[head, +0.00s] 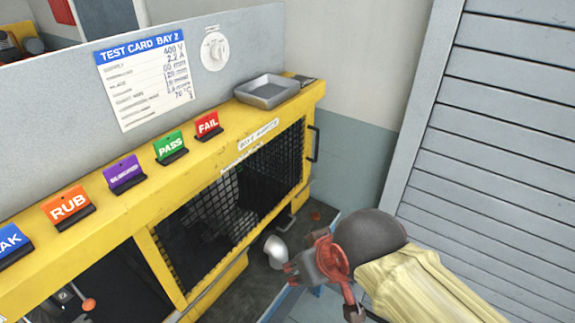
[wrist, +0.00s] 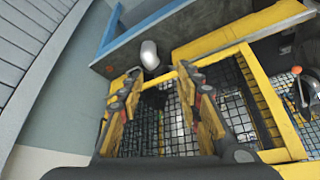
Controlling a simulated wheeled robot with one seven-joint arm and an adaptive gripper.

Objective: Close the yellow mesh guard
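The yellow-framed bay (head: 157,262) has black mesh (head: 208,212) across its front in the head view. The mesh and yellow frame (wrist: 222,48) also show in the wrist view, below and beyond my fingers. A dark handle (head: 313,143) sits at the bay's right end. I cannot tell which mesh panel is the moving guard or how far it stands open. My gripper (head: 291,272) is to the right of the bay's lower right corner. In the wrist view, its fingers (wrist: 160,72) are spread apart with nothing seen between them. Contact with the frame is unclear.
A grey tray (head: 267,91) and several coloured cards, including the FAIL card (head: 207,124), are on top. A grey slatted panel (head: 495,125) stands at right.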

